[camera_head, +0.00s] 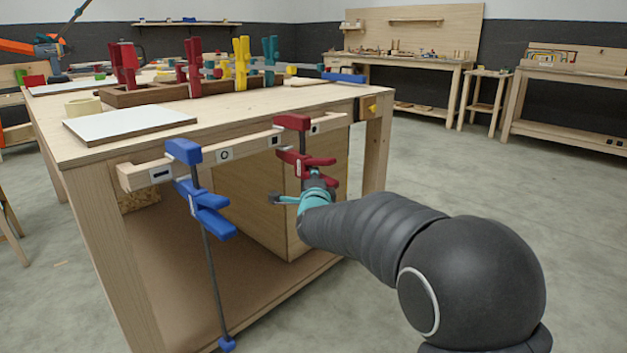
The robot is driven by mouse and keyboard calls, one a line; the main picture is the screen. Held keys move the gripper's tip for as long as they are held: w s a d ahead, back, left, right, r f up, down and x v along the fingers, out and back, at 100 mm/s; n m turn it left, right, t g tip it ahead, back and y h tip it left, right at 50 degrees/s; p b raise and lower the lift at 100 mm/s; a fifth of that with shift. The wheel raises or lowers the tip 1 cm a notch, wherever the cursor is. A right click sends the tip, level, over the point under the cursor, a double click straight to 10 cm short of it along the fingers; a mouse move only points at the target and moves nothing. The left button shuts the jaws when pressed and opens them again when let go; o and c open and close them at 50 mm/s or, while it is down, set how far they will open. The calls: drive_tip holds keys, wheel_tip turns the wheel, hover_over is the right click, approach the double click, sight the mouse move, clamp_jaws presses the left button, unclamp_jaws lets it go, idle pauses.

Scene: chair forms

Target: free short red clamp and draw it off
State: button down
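The short red clamp (293,122) hangs on the wooden rail (243,146) along the front edge of the workbench. Its upper jaw sits over the rail's top, and its lower red part (303,162) is below the rail. My gripper (310,190), teal and grey, is at the lower end of the red clamp, close to or touching it. My arm hides part of that area, and the fingers are too small to tell whether they are closed. A long blue clamp (184,151) hangs on the same rail to the left, its bar reaching down near the floor.
The workbench (210,102) carries a white board (130,124) and a wooden rack with red, yellow and teal clamps (241,62). A wooden panel (255,205) stands under the bench behind the clamps. Open floor (480,180) lies to the right.

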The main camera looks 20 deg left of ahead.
drive_tip(key=shift+f, duration=0.2)
wheel_tip(320, 180, down, 7)
drive_tip(key=b, duration=0.8)
idle(1.1)
drive_tip(key=shift+s+f, duration=0.1)
drive_tip(key=shift+f, duration=0.05)
drive_tip(key=shift+r, duration=0.5)
idle(0.4)
drive_tip(key=s+d, duration=0.5)
drive_tip(key=d, duration=0.8)
drive_tip(key=shift+s+b, duration=0.15)
drive_tip(key=shift+b, duration=0.2)
idle(1.0)
drive_tip(key=shift+r, duration=0.1)
